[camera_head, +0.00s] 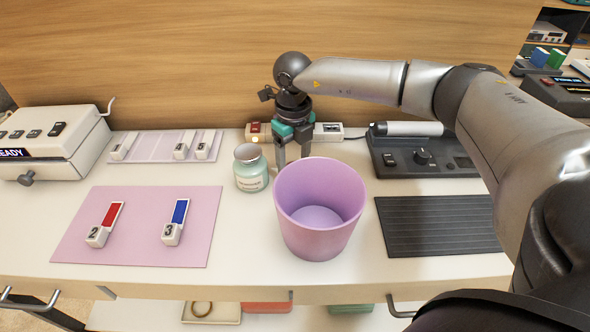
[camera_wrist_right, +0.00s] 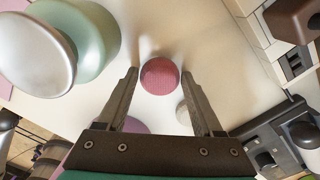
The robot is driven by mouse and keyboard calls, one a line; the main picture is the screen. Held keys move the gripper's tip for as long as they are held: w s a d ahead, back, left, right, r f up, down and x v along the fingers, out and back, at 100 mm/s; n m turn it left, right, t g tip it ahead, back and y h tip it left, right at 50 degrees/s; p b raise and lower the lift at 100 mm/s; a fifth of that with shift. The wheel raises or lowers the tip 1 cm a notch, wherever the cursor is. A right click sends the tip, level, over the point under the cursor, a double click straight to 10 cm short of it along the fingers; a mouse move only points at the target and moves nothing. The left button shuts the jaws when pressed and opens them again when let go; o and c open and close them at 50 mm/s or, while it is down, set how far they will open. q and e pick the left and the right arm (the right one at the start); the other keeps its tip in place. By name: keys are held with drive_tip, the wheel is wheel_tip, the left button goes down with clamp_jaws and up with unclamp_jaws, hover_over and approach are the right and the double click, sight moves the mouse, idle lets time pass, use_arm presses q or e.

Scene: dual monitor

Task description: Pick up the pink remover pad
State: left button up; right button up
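The pink remover pad (camera_wrist_right: 159,76) is a small round, ribbed disc on the white tabletop in the right wrist view. In the head view I cannot make it out. My right gripper (camera_head: 293,158) points down behind the pink bin and to the right of the jar. In the right wrist view its two fingers (camera_wrist_right: 160,88) are spread apart, with the pad in the picture between their tips and nothing held. Whether the tips are level with the pad is hard to tell. My left gripper is not in view.
A pink bin (camera_head: 310,242) stands just in front of the gripper. A green jar (camera_head: 251,175) with a grey lid stands close on its left. A device with a roller (camera_head: 425,155) and a dark ribbed mat (camera_head: 437,227) lie to the right. A pink mat (camera_head: 140,240) lies left.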

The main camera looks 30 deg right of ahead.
drive_tip(key=c, duration=0.9)
drive_tip(key=shift+o, duration=0.2)
drive_tip(key=shift+r, duration=0.15)
drive_tip(key=shift+r, duration=0.55)
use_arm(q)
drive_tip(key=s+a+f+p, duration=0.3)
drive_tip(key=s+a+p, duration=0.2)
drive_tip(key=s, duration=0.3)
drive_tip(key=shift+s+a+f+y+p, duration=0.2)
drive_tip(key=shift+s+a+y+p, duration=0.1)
use_arm(e)
wheel_tip(320, 180, up, 19)
drive_tip(key=shift+f, duration=0.15)
